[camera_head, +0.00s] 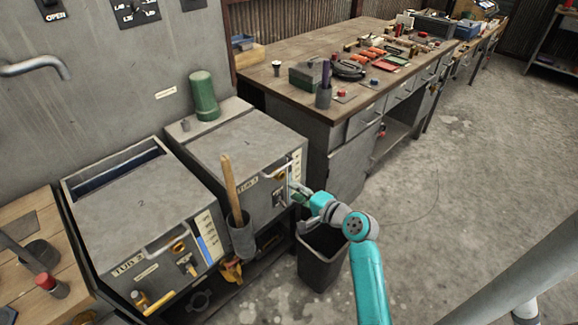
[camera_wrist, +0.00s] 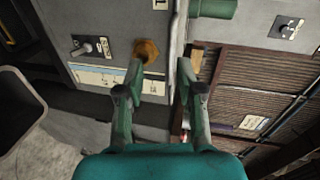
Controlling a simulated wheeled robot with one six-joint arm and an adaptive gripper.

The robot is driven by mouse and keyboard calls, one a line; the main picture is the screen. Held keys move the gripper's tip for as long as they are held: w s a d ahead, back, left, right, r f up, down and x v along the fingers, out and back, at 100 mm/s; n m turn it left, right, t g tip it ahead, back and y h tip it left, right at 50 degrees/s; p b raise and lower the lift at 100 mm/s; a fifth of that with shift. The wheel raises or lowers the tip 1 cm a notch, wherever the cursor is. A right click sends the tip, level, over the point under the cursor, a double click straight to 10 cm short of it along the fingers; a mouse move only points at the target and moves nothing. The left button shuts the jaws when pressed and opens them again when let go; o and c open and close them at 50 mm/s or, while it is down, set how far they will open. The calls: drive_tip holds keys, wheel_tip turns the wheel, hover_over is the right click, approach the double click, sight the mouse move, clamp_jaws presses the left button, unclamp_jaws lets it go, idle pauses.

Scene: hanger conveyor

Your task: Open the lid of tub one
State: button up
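Tub one (camera_head: 285,172) is the grey box in the middle of the head view, with a "TUB 1" label on its front. Its flat grey lid (camera_head: 240,140), marked 1, lies level on top and looks closed. My gripper (camera_head: 293,188) is at the right end of the tub's front, just below the lid's height. In the wrist view my gripper (camera_wrist: 158,72) has its two fingers spread, with nothing held between them. The tub's front with a brass knob (camera_wrist: 147,50) lies beyond the fingers. A thin pale edge (camera_wrist: 176,40) runs close to the right finger; contact is unclear.
Tub two (camera_head: 130,215) stands to the left, with a dark slot at its back. A green cylinder (camera_head: 204,95) stands behind tub one's lid. A wooden handle (camera_head: 230,185) rises from a grey holder in front. A black bin (camera_head: 320,262) stands below my gripper. Floor at right is clear.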

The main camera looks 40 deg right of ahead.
sight(278, 170)
drive_tip(key=w, duration=0.3)
drive_tip(key=w+d, duration=0.1)
drive_tip(key=w, duration=0.3)
drive_tip(key=w+d, duration=0.1)
drive_tip(key=w, duration=0.3)
drive_tip(key=shift+w+d+f, duration=0.15)
drive_tip(key=shift+f, duration=0.2)
clamp_jaws()
